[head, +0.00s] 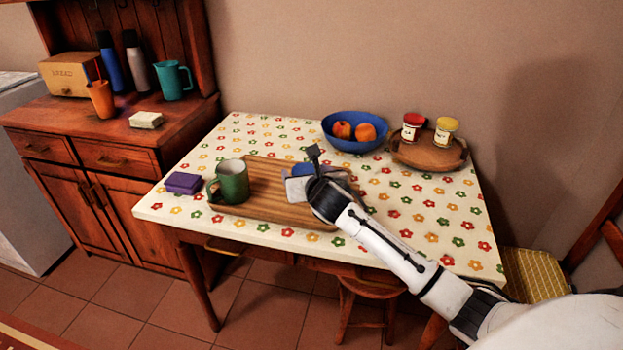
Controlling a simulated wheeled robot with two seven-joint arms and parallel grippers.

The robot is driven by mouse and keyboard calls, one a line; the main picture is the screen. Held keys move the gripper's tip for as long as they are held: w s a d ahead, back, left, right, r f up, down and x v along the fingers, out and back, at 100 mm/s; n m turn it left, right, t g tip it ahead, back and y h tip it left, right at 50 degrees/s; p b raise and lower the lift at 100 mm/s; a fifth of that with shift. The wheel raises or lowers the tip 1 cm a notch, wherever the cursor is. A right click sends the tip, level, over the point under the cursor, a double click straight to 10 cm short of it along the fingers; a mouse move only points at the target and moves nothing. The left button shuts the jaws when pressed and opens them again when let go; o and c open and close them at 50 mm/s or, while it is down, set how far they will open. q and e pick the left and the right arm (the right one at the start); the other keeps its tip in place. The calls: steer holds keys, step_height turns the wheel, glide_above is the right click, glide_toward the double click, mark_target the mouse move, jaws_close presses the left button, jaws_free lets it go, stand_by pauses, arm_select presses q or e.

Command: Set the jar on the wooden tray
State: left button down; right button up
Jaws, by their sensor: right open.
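The rectangular wooden tray (262,187) lies on the flowered table, with a green mug (231,183) on its left part. A pale grey thing with a blue top (297,188) is at the tray's right part, partly hidden by my right gripper (317,172); I cannot tell whether it is a jar or whether it touches the tray. My right gripper is open close beside it. Two white jars, one with a red lid (411,128) and one with a yellow lid (445,132), stand on a round wooden tray (428,156) at the back right. My left gripper is not in view.
A blue bowl (352,143) with orange fruit stands at the back of the table (410,250). A purple box (183,184) is left of the tray. A sideboard (110,150) stands at left, a chair (540,275) at right. The table's front right is fairly clear.

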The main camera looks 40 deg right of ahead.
steer(key=p+v, duration=0.1)
steer(key=v, duration=0.9)
steer(key=shift+s, duration=0.3)
steer(key=shift+a, duration=0.15)
